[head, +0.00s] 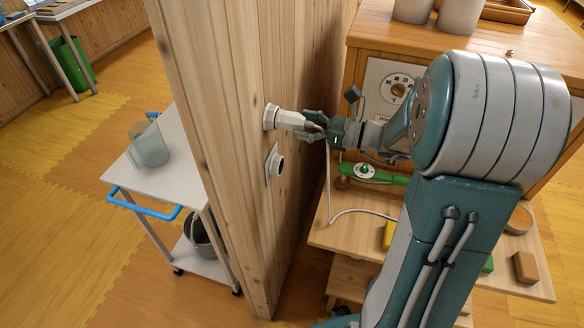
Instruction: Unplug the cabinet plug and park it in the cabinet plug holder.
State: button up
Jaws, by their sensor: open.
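The white plug (289,119) sits in a round white socket (269,117) on the wooden wall. My gripper (310,125) is open at the plug's rear end, with a finger above it and one below. I cannot tell whether the fingers touch it. A white cable (329,185) hangs below my gripper and runs across the wooden bench.
A wooden cabinet with a dial panel (397,88) stands behind my arm. A green-handled item (375,175) and several blocks lie on the bench (350,232). Left of the wall is a white cart (180,150) holding a translucent cup (149,148).

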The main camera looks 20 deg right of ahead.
jog(key=shift+v, duration=1.1)
jog(key=v, duration=1.2)
jog(key=shift+a, duration=0.1)
